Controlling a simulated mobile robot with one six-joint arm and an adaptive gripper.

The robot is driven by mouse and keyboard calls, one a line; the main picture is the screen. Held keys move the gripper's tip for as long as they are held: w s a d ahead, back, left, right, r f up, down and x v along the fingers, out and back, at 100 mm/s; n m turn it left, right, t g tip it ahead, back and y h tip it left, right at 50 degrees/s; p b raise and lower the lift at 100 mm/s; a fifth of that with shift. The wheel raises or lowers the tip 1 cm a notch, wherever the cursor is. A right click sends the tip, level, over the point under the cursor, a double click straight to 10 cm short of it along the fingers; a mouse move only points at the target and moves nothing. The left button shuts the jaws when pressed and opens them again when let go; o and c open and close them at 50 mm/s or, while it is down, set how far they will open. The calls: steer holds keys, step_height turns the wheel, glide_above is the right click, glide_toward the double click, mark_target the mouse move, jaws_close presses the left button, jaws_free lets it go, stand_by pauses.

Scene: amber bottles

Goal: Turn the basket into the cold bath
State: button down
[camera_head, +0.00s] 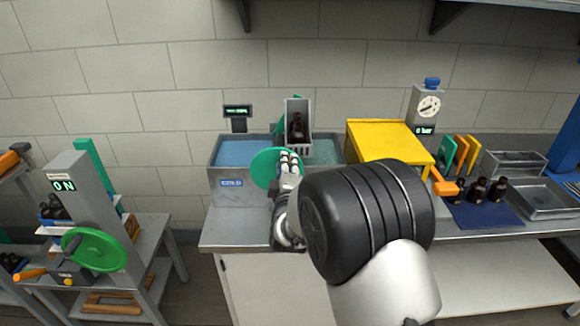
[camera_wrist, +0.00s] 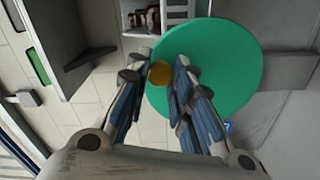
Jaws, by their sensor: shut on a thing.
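The grey basket (camera_head: 299,112) hangs tilted above the twin bath, with an amber bottle (camera_head: 298,130) in it. It also shows at the top of the wrist view (camera_wrist: 181,8). The cold bath (camera_head: 243,152), labelled COLD, is the left basin with blue water. A second basin (camera_head: 327,151) with greenish water lies to its right. A green round wheel (camera_head: 262,168) stands in front of the bath; it fills much of the wrist view (camera_wrist: 232,70). My gripper (camera_head: 290,160) is shut on the yellow knob (camera_wrist: 160,73) of the wheel.
A yellow lid or cover (camera_head: 385,140) stands right of the bath. Farther right are a dial timer (camera_head: 428,105), several amber bottles (camera_head: 480,190) on a blue mat (camera_head: 485,212) and a metal tray (camera_head: 545,198). At left stands a machine (camera_head: 80,190) with another green wheel (camera_head: 95,250).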

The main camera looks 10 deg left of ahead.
mark_target(277, 153)
steer(key=shift+s+a+r+n+p, duration=0.1)
steer(key=shift+a+r+n+p, duration=0.25)
steer(key=shift+n, duration=0.4)
steer(key=shift+s+a+r+n+p, duration=0.1)
steer(key=shift+a+n, duration=0.4)
steer(key=shift+n, duration=0.2)
steer(key=shift+s+a+r+n+p, duration=0.15)
steer(key=shift+a+r+n, duration=0.2)
steer(key=shift+n, duration=0.4)
steer(key=shift+a+f, duration=0.1)
steer(key=shift+a, duration=0.05)
steer(key=c, duration=1.4)
jaws_free()
steer(key=shift+f+n, duration=0.15)
steer(key=shift+n, duration=0.15)
steer(key=shift+o, duration=0.2)
steer(key=shift+f, duration=0.1)
steer(key=shift+s, duration=0.15)
steer(key=shift+s, duration=0.3)
steer(key=v, duration=1.1)
